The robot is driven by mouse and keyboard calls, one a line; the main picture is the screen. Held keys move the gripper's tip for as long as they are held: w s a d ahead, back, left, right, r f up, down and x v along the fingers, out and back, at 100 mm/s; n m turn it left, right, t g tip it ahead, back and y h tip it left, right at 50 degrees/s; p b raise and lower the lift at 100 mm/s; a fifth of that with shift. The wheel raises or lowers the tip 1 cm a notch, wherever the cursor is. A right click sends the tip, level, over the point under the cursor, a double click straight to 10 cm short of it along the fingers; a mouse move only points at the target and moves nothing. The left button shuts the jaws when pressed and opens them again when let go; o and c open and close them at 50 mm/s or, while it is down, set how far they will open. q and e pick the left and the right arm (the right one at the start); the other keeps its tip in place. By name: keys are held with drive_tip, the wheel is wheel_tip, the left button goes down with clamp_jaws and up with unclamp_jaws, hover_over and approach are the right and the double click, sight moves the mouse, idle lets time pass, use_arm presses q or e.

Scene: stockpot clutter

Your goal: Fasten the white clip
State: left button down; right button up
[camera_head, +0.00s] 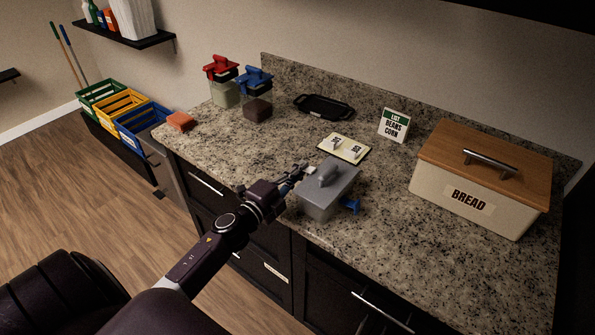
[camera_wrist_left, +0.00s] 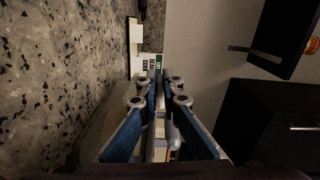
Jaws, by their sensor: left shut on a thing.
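A grey lidded box (camera_head: 325,200) stands near the counter's front edge, with a grey handle on its lid. The small white clip (camera_head: 311,169) is at the box's left upper edge. A blue clip (camera_head: 351,205) sticks out from the box's right side. My left gripper (camera_head: 302,170) reaches the box from the left and is shut on the white clip. In the left wrist view, the gripper (camera_wrist_left: 160,100) shows a pale piece between its blue-padded fingers. I cannot tell whether the clip lies flat against the lid. My right gripper is not in view.
Behind the box lie a cream board (camera_head: 343,148) with two small white pieces and a black tray (camera_head: 324,107). A list card (camera_head: 394,125) and bread box (camera_head: 477,180) stand right. Red-lidded (camera_head: 223,85) and blue-lidded (camera_head: 256,97) jars and an orange sponge (camera_head: 181,121) are left.

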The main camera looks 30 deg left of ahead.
use_arm(q)
drive_tip(key=shift+d+r+m, duration=0.15)
drive_tip(key=shift+d+m, duration=0.1)
drive_tip(key=shift+m, duration=0.35)
drive_tip(key=c, duration=2.1)
unclamp_jaws()
drive_tip(key=shift+s, duration=0.1)
drive_tip(key=s, duration=1.2)
drive_tip(key=shift+a, duration=0.4)
drive_tip(key=shift+w, duration=0.1)
